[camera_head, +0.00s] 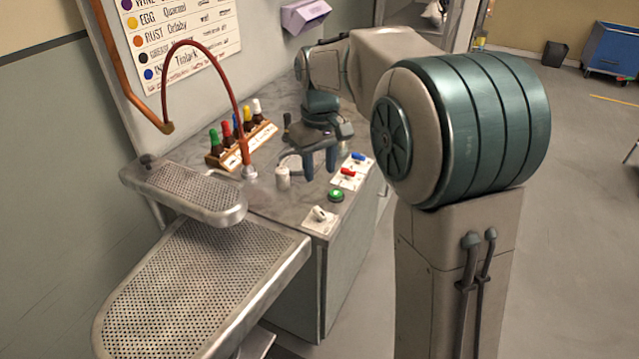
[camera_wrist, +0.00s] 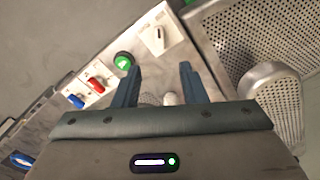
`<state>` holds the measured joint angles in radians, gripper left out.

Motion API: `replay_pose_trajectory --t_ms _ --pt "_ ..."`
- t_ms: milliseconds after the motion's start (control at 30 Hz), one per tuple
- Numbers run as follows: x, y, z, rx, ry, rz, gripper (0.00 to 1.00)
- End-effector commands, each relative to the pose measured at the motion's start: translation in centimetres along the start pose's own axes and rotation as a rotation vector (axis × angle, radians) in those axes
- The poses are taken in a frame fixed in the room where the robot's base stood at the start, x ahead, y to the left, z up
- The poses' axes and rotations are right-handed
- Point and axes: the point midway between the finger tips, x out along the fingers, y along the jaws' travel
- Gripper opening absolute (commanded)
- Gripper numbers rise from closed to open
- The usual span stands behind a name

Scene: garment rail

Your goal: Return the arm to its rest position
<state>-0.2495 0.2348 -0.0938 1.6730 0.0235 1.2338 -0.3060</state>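My gripper (camera_head: 320,158) hangs over the grey counter (camera_head: 262,192) in the head view, fingers pointing down. In the wrist view its two blue fingers (camera_wrist: 158,88) stand apart with a gap between them. Nothing is held between them. A small white object (camera_wrist: 171,98) shows beyond the gap; it looks like the small white container (camera_head: 282,178) standing on the counter in the head view, left of the fingers. My arm reaches out from the right of the head view, bent over the counter.
A green button (camera_head: 336,195), a white rotary switch (camera_head: 320,216) and red and blue switches (camera_head: 348,171) line the counter's right edge. A rack of bottles (camera_head: 240,146) and a curved red hose (camera_head: 213,58) stand behind. Perforated ironing boards (camera_head: 190,290) lie in front. Floor at right is open.

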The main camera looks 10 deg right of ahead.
Motion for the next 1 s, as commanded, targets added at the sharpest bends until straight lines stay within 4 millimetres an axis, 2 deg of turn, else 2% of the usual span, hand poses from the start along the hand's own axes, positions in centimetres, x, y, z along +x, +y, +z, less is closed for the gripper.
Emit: replay_pose_trajectory --t_ms 33,200,533,633,767,1000 --pt "-0.7 0.0 -0.1 0.0 0.002 0.001 0.38" --pt "-1.7 0.0 0.0 0.0 0.0 0.0 0.38" --pt "-1.9 0.0 0.1 0.001 0.0 0.0 0.38" --pt "-2.2 0.1 1.0 0.017 0.009 0.0 0.38" --pt "-2.9 0.2 4.0 0.077 0.04 0.004 0.38" --pt "-2.9 -0.4 12.4 0.239 0.124 0.02 0.38"
